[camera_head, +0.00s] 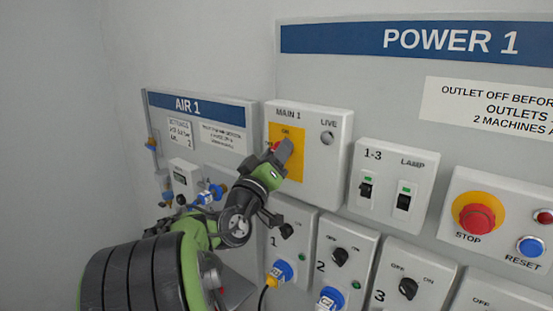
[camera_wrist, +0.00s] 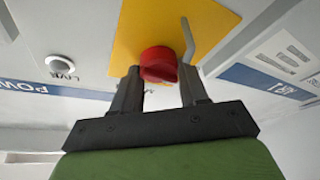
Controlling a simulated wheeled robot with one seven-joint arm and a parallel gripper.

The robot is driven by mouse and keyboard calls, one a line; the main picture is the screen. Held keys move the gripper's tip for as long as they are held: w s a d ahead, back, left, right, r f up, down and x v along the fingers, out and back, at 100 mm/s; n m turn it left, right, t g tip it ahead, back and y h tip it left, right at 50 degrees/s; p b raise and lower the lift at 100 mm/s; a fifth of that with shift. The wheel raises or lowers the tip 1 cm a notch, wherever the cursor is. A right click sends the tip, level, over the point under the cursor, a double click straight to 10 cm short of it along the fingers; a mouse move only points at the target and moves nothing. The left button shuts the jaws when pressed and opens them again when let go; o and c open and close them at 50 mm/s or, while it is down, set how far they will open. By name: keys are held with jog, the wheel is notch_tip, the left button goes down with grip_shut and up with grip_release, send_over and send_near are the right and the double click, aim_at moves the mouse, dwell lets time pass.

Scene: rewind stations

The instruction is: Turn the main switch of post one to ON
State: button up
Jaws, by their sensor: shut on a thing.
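The main switch of post one is a red rotary knob (camera_head: 275,146) on a yellow plate (camera_head: 295,165) under the label MAIN 1, with ON marked above it. In the wrist view the red knob (camera_wrist: 158,64) sits between the two fingers of my gripper (camera_wrist: 159,84), which is shut on it. A thin grey bent strip stands beside the knob there. In the head view my gripper (camera_head: 281,155) covers most of the knob, so its pointing direction cannot be told. The LIVE lamp (camera_head: 327,138) right of the plate looks grey and unlit.
The 1-3 and LAMP switch box (camera_head: 393,187) is right of the main box, then the red STOP button (camera_head: 476,218) and blue RESET button (camera_head: 530,246). Numbered outlets with blue plugs (camera_head: 281,271) lie below. The AIR 1 panel (camera_head: 200,106) is left, behind my arm.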

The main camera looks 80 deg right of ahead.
jog(key=m+g+b, duration=0.1)
jog(key=m+b, duration=0.1)
jog(key=b, duration=0.1)
jog(key=f+m+g+b, duration=0.1)
jog(key=m+b, duration=0.1)
jog(key=b, duration=0.1)
jog(key=m+g+b, duration=0.2)
jog(key=m+b, duration=0.1)
jog(key=m+g+b, duration=0.1)
jog(key=m+b, duration=0.2)
jog(key=m, duration=0.1)
jog(key=shift+w+r+g+y, duration=0.1)
jog(key=shift+r+g+y, duration=0.1)
jog(key=shift+g+y, duration=0.2)
jog(key=m+g, duration=0.1)
jog(key=m, duration=0.1)
jog(key=m+g+y+b, duration=0.1)
jog(key=m, duration=0.2)
jog(key=shift+r+y, duration=0.2)
jog(key=shift+y, duration=0.1)
jog(key=shift+r+m+g+y+p, duration=0.15)
jog(key=shift+m+g+y, duration=0.4)
jog(key=shift+m, duration=1.05)
jog(key=shift+f+m+g+y+p, duration=0.15)
jog(key=shift+m+g+y, duration=0.35)
jog(key=shift+m, duration=1.1)
jog(key=shift+y, duration=0.25)
jog(key=o, duration=1.1)
jog(key=shift+r, duration=0.1)
jog(key=shift+c, duration=0.2)
